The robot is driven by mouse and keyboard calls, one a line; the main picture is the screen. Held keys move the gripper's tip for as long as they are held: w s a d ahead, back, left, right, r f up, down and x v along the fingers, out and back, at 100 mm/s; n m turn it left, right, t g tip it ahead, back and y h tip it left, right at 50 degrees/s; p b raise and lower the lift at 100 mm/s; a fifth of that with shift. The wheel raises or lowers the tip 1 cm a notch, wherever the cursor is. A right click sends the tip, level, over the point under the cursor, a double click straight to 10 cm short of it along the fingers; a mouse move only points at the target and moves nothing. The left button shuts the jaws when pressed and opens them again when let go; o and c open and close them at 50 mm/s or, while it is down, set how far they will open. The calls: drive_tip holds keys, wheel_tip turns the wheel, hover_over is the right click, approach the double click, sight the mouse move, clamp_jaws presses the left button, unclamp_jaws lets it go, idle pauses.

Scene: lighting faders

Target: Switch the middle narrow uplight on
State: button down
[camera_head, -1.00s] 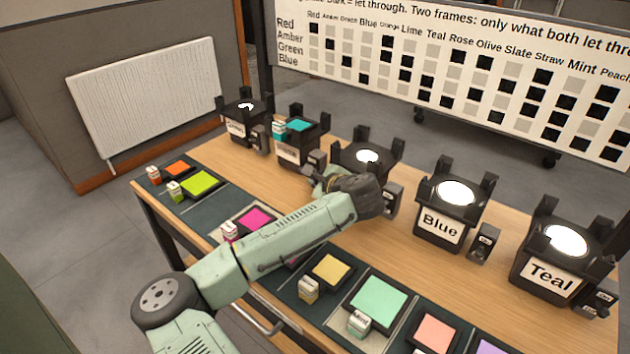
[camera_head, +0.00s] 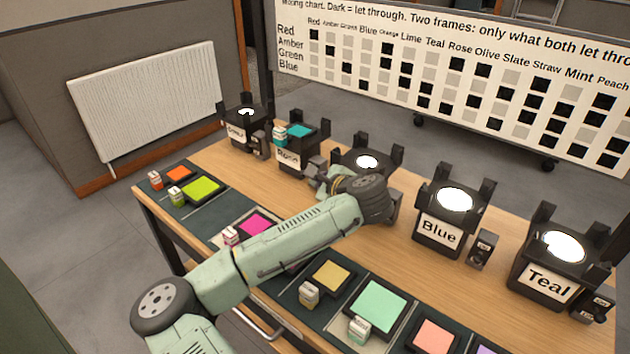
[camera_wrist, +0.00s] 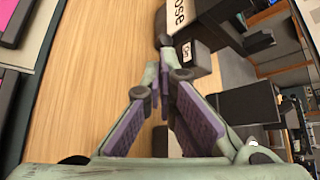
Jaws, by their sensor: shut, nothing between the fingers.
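The Rose uplight (camera_head: 292,158) is a black box with a white name label and a teal filter (camera_head: 299,131) on top. Its small dark switch box (camera_head: 317,165) stands at its right. My gripper (camera_wrist: 163,45) is shut and empty, with its fingertips right beside that switch box, which reads "On" in the wrist view (camera_wrist: 197,57). I cannot tell whether they touch. Another narrow uplight (camera_head: 245,113) at the far left and one behind my wrist (camera_head: 367,162) are lit. My wrist hides the latter's label. The filter hides whether Rose is lit.
The wide Blue (camera_head: 438,232) and Teal (camera_head: 548,284) uplights stand lit at the right. Coloured filters, including a pink one (camera_head: 255,225) and a mint one (camera_head: 377,305), lie along the front mats. A mixing chart (camera_head: 450,75) stands behind. Bare wood (camera_head: 235,180) lies left of my arm.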

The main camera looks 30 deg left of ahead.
drive_tip(key=v, duration=0.9)
drive_tip(key=shift+w+d, duration=0.15)
drive_tip(key=shift+d, duration=0.2)
